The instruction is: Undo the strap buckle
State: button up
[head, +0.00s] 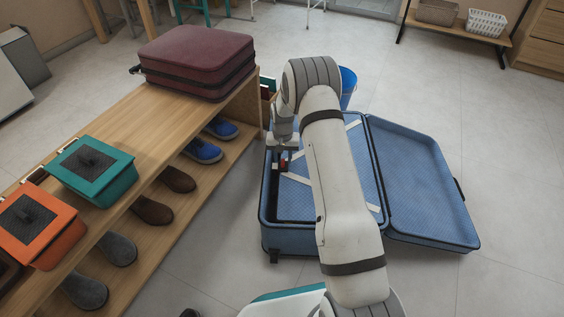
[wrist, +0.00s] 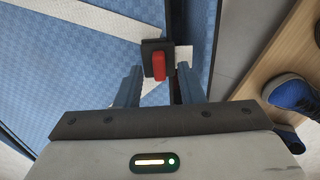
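An open blue suitcase (head: 288,238) lies on the floor, with its lid (head: 425,180) folded out to the right. Pale straps (head: 297,178) cross its inside; a pale strap also shows in the wrist view (wrist: 82,16). A black buckle (wrist: 152,45) with a red button (wrist: 158,65) sits on the strap near the suitcase's edge. The red part also shows small in the head view (head: 284,165). My gripper (wrist: 160,72) is open and empty, its two fingers apart on either side of the buckle in the picture. I cannot tell whether they touch it. My arm hides part of the suitcase.
A wooden shelf bench (head: 128,112) stands close on the left, with shoes (head: 203,151) below. A maroon suitcase (head: 197,58), a teal box (head: 93,170) and an orange box (head: 38,225) are on top. A blue bucket (head: 348,84) stands behind. Floor to the right is clear.

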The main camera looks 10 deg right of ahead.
jog(key=shift+f, duration=0.45)
